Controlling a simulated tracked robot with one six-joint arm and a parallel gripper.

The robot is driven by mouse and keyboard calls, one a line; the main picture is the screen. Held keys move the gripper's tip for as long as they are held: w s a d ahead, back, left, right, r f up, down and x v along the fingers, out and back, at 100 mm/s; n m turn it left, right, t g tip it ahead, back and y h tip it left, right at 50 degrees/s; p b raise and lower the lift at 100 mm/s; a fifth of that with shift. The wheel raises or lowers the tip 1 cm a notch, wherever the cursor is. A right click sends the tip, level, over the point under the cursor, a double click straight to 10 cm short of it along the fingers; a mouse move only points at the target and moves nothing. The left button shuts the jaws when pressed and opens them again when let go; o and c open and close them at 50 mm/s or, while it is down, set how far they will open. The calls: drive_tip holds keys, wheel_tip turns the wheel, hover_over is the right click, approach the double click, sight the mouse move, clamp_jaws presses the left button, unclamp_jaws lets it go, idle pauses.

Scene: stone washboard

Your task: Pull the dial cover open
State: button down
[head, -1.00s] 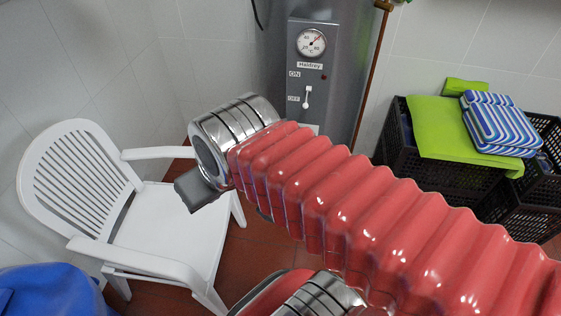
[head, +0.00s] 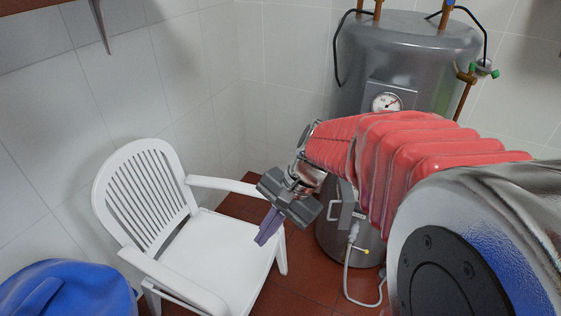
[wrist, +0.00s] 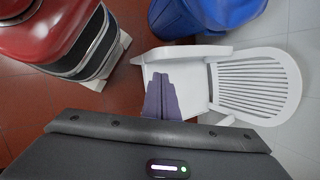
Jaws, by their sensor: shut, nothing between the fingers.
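The grey metal boiler (head: 362,62) stands in the corner at the upper right of the head view. A round white dial (head: 387,102) sits on its front panel, just above my red-sleeved arm. The arm hides the lower part of that panel, and I cannot make out a separate dial cover. My gripper (head: 264,238) points downward in front of the white chair, left of and below the dial and well apart from it. In the wrist view its purple fingers (wrist: 161,97) are together and empty above the chair seat; the dial is not seen there.
The white plastic chair (head: 230,250) stands left of the boiler, under my gripper. A blue bag (head: 65,290) lies at the lower left. A grey cable with a plug (head: 353,232) hangs at the boiler's lower front. Tiled walls close the corner behind.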

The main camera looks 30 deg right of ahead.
drive_tip(key=w+d+f+m+t+y, duration=0.3)
drive_tip(key=w+d+f+m+t, duration=0.15)
drive_tip(key=d+f+m, duration=0.45)
drive_tip(key=w+d+f+m+t+y, duration=0.35)
drive_tip(key=w+d+m, duration=0.35)
drive_tip(key=m, duration=0.4)
drive_tip(key=s+d+f+m+t+h, duration=0.4)
drive_tip(key=d+f+m+h, duration=0.1)
drive_tip(key=d+f+m, duration=0.5)
drive_tip(key=s+d+f+m+t+h, duration=0.4)
drive_tip(key=d+f+m+h, duration=0.1)
drive_tip(key=d+f+m, duration=0.5)
drive_tip(key=shift+d+f+t, duration=0.2)
drive_tip(key=shift+d+t, duration=0.1)
drive_tip(key=shift+d, duration=0.8)
drive_tip(key=w+a, duration=0.1)
drive_tip(key=w, duration=1.3)
drive_tip(key=shift+a, duration=0.2)
drive_tip(key=shift+s, duration=0.1)
